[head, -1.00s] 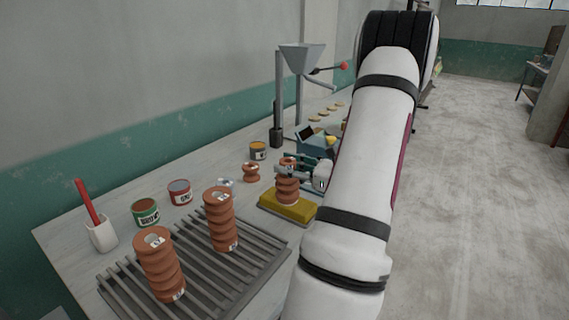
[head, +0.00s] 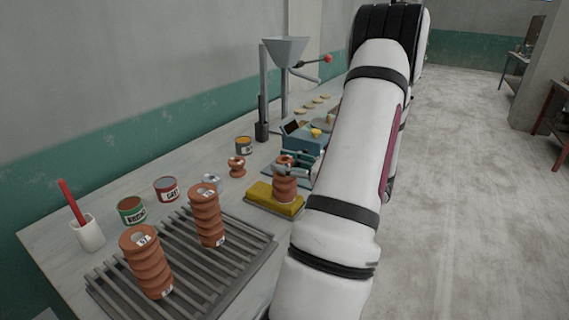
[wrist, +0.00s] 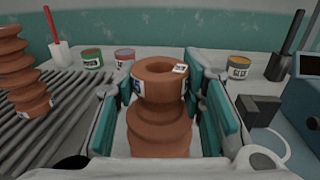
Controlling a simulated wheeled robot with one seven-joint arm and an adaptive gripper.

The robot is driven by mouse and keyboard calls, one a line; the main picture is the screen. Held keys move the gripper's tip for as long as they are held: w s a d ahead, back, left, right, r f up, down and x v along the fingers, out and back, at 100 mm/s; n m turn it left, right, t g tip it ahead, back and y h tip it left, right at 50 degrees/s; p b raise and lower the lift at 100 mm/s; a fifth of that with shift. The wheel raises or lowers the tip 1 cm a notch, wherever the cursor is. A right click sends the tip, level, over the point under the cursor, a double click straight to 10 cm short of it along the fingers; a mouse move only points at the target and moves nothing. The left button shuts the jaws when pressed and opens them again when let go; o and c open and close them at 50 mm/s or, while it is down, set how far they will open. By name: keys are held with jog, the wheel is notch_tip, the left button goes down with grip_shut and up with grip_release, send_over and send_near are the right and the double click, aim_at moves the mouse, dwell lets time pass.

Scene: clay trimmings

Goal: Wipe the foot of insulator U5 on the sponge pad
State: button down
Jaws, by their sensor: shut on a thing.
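My gripper (wrist: 165,105) is shut on a ribbed terracotta insulator (wrist: 159,115), with teal fingers on either side near its top. In the head view the held insulator (head: 285,183) is upright over the right part of the yellow sponge pad (head: 260,194). Its foot appears to be at the pad's top surface, but I cannot tell whether it presses on it. The pad is not visible in the wrist view.
Two tall insulators, front (head: 147,264) and rear (head: 207,219), stand on a slatted rack (head: 245,262). Glaze cans (head: 131,211), a white cup with a red-handled tool (head: 88,233) and a small spool (head: 237,168) stand near the wall. A blue scale (head: 303,142) and funnel stand (head: 264,90) are behind.

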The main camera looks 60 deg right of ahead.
jog(key=w+b, duration=0.1)
jog(key=w, duration=0.7)
jog(key=shift+d+b, duration=0.4)
dwell(0.4)
dwell(0.3)
notch_tip(320, 180, up, 7)
jog(key=p, duration=0.4)
dwell(0.7)
dwell(0.3)
